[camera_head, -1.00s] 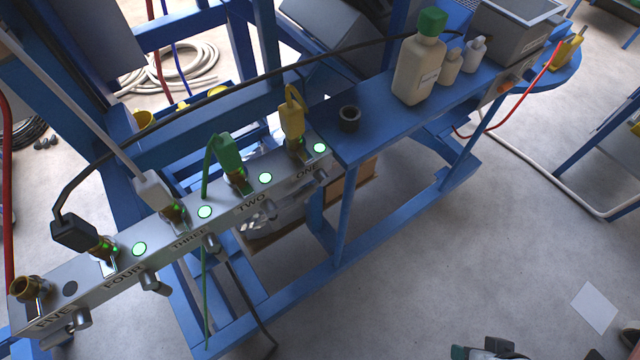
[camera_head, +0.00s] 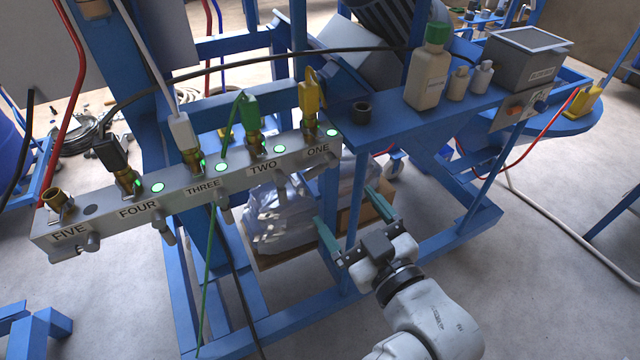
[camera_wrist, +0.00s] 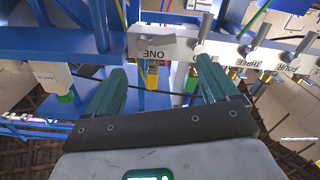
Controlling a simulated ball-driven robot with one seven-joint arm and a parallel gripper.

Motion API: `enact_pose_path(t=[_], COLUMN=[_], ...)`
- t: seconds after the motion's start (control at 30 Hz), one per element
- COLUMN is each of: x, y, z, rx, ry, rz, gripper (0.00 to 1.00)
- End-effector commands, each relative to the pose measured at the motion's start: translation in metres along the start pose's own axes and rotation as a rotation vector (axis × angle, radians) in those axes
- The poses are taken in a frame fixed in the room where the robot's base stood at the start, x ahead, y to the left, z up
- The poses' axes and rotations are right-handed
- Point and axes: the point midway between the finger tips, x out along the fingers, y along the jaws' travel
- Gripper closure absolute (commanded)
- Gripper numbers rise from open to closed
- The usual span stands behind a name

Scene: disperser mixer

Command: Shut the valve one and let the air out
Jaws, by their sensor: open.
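The grey valve panel (camera_head: 110,222) carries labels FIVE to ONE, with ONE at its right end. A yellow connector (camera_head: 310,97) stands upright on the brass fitting above ONE, beside a lit green lamp (camera_head: 332,133). Valve one's small grey handle is hard to make out in the head view. In the wrist view, the ONE label (camera_wrist: 154,55) appears upside down, ahead and between my fingers, with the yellow connector (camera_wrist: 152,78) below it. My gripper (camera_head: 353,222) is open and empty, below and in front of the panel's right end, apart from it.
A blue post stands behind my gripper. A black hose (camera_head: 250,62) arches above the panel.

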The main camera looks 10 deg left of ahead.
Motion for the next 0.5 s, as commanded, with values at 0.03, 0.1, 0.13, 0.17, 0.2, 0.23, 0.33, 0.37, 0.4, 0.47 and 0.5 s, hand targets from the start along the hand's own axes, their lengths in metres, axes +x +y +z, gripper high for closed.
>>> enact_pose_path(t=[0.03,0.1,0.13,0.17,0.2,0.23,0.33,0.37,0.4,0.47,0.5], x=[0.009,0.021,0.027,0.033,0.040,0.046,0.063,0.067,0.072,0.079,0.083], y=[0.001,0.001,0.001,0.001,0.001,0.001,0.000,0.000,0.000,0.001,0.001], z=[-0.002,-0.002,-0.002,-0.001,-0.002,-0.001,-0.001,-0.001,-0.001,0.000,0.000], rx=[-0.001,-0.001,-0.001,-0.001,-0.001,-0.001,0.000,0.000,0.000,0.000,0.000], ry=[0.001,0.000,0.000,-0.001,-0.001,-0.001,-0.001,-0.002,-0.002,-0.003,-0.002], rz=[0.000,0.000,-0.001,-0.001,0.000,0.000,-0.001,-0.001,-0.001,0.000,0.000], gripper=[0.13,0.13,0.13,0.13,0.13,0.13,0.13,0.13,0.13,0.13,0.13])
